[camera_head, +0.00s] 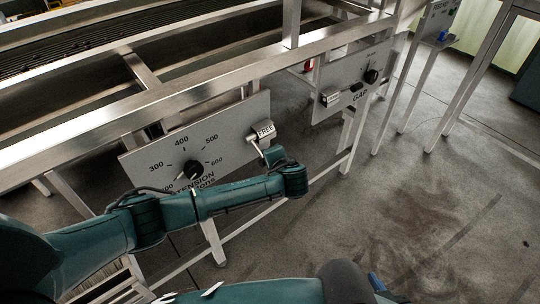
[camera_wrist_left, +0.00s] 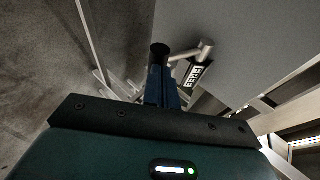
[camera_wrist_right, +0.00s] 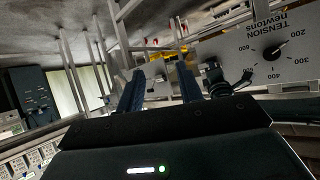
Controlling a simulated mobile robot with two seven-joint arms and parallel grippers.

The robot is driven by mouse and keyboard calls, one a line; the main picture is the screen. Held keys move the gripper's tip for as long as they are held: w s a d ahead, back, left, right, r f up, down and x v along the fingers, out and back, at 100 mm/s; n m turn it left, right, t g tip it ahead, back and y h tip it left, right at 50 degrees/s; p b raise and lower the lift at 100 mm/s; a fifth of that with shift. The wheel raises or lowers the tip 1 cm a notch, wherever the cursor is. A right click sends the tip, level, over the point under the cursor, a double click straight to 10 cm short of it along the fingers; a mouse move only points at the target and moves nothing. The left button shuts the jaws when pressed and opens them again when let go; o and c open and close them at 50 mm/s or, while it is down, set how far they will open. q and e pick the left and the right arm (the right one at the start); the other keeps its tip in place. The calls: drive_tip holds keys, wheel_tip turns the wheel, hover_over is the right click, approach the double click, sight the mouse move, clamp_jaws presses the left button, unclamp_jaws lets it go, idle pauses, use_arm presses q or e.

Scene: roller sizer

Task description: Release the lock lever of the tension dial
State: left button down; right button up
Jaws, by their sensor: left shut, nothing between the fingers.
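The tension panel (camera_head: 140,165) is a grey plate with a black pointer dial (camera_head: 193,170) and numbers around it. At its right end are a silver lock lever (camera_head: 254,145) and a FREE label (camera_head: 265,130). In the left wrist view the lever (camera_wrist_left: 185,53) runs from a silver pivot to a black knob (camera_wrist_left: 160,49), beside the FREE label (camera_wrist_left: 198,76). My left gripper (camera_wrist_left: 160,72) is shut and empty, its tips at the knob; I cannot tell whether they touch. My right gripper (camera_wrist_right: 160,82) is open and empty, away from the panel, which shows at right (camera_wrist_right: 240,55).
A second panel marked GAP (camera_head: 345,80) hangs to the right with its own knob and lever. A metal frame rail (camera_head: 230,75) runs above the panels, with legs and a lower bar below. The floor (camera_head: 430,220) at right is clear.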

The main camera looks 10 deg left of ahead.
use_arm(q)
drive_tip(key=shift+w+a+f+b, duration=0.15)
drive_tip(key=shift+f+b, duration=0.2)
drive_tip(key=shift+f, duration=0.5)
drive_tip(key=shift+w+a+f+b, duration=0.1)
drive_tip(key=shift+f+b, duration=0.25)
drive_tip(key=shift+f, duration=0.45)
use_arm(e)
drive_tip(key=shift+w+a+f+m, duration=0.1)
drive_tip(key=shift+w+f+m, duration=0.05)
drive_tip(key=shift+f+m, duration=0.15)
use_arm(q)
drive_tip(key=shift+t, duration=0.3)
drive_tip(key=shift+s, duration=0.1)
use_arm(e)
drive_tip(key=shift+f, duration=0.1)
